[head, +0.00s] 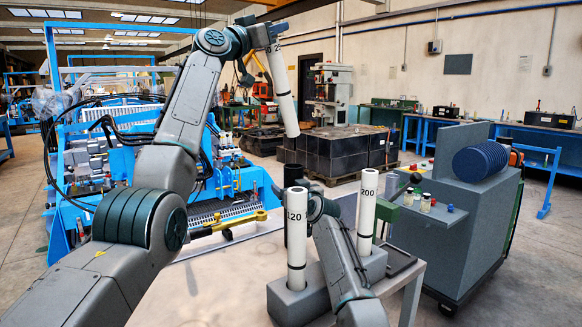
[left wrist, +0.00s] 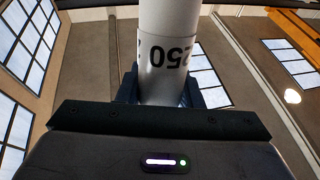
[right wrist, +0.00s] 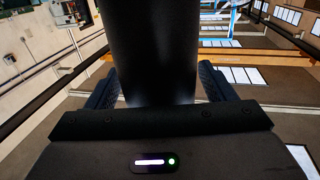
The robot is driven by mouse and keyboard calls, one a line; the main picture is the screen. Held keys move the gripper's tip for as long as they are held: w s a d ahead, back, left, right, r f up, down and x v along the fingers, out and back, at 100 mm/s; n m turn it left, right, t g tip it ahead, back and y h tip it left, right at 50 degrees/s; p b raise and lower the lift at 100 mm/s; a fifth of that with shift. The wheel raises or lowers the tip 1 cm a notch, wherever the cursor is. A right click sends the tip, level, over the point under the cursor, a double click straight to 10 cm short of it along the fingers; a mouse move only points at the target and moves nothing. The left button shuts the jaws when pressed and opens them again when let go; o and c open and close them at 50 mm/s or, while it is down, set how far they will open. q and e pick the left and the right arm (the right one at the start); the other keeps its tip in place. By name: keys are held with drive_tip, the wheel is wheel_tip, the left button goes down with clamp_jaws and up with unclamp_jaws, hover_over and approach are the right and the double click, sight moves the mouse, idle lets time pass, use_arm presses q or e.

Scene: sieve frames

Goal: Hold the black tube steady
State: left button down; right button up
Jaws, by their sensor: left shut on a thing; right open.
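The black tube (head: 293,175) stands upright, its top showing behind the white 120 tube (head: 296,240); its lower part is hidden. In the right wrist view the black tube (right wrist: 153,50) rises between the two fingers of my right gripper (right wrist: 155,88). The right gripper is open around it; in the head view it is mostly hidden behind the 120 tube. My left gripper (head: 270,36) is shut on a white tube (head: 285,95), marked 250 in the left wrist view (left wrist: 165,55). That tube hangs slightly tilted, its lower end above the black tube's top in the picture.
The 120 tube and a white 200 tube (head: 366,205) stand upright in a grey holder (head: 300,303) on the table (head: 190,285). A dark tray (head: 400,262) lies to the right. A yellow tool (head: 230,224) shows at the table's back left. A grey cabinet (head: 450,225) stands at right.

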drive_tip(key=c, duration=1.2)
drive_tip(key=shift+o, duration=0.2)
clamp_jaws()
